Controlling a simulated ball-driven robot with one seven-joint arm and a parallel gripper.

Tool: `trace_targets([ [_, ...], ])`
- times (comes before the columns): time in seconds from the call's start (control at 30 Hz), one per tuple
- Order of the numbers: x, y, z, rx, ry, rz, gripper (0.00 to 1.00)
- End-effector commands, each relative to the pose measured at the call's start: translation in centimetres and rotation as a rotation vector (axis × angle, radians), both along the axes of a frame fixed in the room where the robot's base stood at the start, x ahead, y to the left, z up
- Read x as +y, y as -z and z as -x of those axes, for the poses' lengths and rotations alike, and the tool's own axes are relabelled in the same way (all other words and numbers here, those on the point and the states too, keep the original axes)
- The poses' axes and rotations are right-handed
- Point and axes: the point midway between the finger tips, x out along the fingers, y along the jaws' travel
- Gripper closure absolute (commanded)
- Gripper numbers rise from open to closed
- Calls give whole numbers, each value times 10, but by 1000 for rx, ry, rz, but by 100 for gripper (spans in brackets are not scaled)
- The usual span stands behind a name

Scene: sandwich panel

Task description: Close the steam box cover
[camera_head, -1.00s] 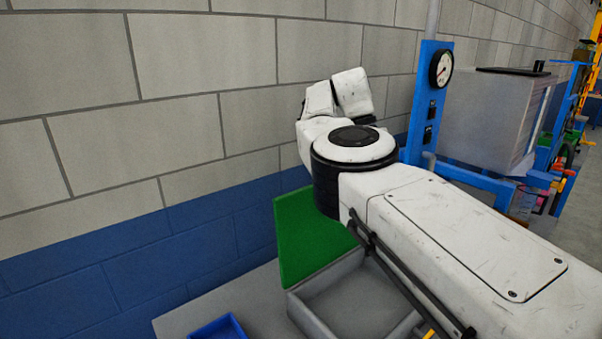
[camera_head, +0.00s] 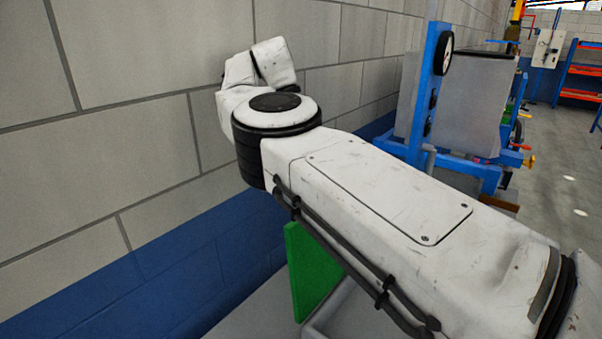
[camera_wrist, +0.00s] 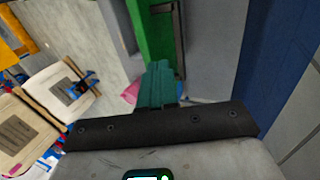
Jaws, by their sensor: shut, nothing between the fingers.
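A green panel (camera_head: 311,274), which looks like the steam box cover, stands near upright beside the blue wall, at the edge of a grey open box (camera_head: 348,316). My arm hides its upper right part and much of the box. In the wrist view a green upright part (camera_wrist: 154,28) lies just beyond my gripper (camera_wrist: 158,72); I cannot tell whether it is the same panel. The teal fingers are together and empty, and appear close to the green part; contact cannot be told. My gripper is hidden in the head view.
A grey and blue brick wall (camera_head: 130,120) runs close along the left. A blue stand with a gauge (camera_head: 446,54) and a grey cabinet (camera_head: 475,100) stand behind my arm. Open floor (camera_head: 570,190) lies at the right.

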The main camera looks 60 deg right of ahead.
Motion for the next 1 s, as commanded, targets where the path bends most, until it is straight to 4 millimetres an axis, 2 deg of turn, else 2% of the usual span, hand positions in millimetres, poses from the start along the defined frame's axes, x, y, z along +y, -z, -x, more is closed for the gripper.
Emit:
trace_targets([
  [0.3,2,48,19,3,2,3,100],
  [0.6,3,80,35,-1,-1,-1,100],
  [1.0,3,88,39,-1,-1,1,100],
])
